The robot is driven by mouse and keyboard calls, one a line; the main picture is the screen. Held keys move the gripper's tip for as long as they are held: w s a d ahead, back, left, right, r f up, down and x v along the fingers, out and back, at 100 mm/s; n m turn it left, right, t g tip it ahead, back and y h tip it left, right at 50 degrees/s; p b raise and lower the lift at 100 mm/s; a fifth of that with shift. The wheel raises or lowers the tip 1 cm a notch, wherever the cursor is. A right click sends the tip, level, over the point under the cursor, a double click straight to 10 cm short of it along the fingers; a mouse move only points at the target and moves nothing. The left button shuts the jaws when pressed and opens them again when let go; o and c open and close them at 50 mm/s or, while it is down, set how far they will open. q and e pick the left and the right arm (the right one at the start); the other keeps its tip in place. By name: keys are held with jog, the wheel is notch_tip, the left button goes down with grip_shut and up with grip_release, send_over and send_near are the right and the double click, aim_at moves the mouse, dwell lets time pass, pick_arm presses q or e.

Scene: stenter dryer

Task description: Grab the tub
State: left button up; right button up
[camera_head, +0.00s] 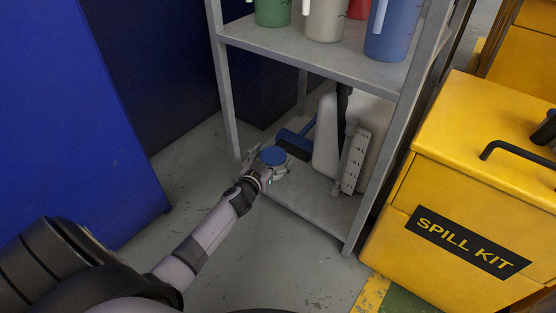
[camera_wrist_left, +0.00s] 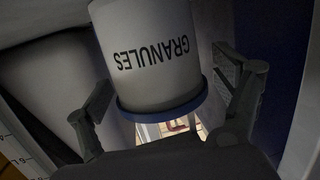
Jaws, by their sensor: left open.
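The tub is white with a blue lid and the word GRANULES, in the left wrist view (camera_wrist_left: 155,55). In the head view mostly its blue lid (camera_head: 273,156) shows, at the bottom shelf's left front; its body is largely hidden. My left gripper (camera_head: 268,168) reaches it from the front. In the left wrist view the gripper's fingers (camera_wrist_left: 165,80) stand open, one on each side of the tub. I cannot tell whether they touch it.
A grey shelf rack (camera_head: 320,58) stands over the tub, with jugs on its upper board. A blue-headed brush (camera_head: 296,142) and a pale container (camera_head: 328,140) are beside and behind the tub. A yellow spill kit bin (camera_head: 480,170) stands right. Floor at left front is clear.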

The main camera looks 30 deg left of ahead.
pick_arm(q)
jog(key=shift+c, duration=0.4)
jog(key=c, duration=1.2)
jog(key=shift+r, duration=0.1)
jog(key=shift+c, duration=0.5)
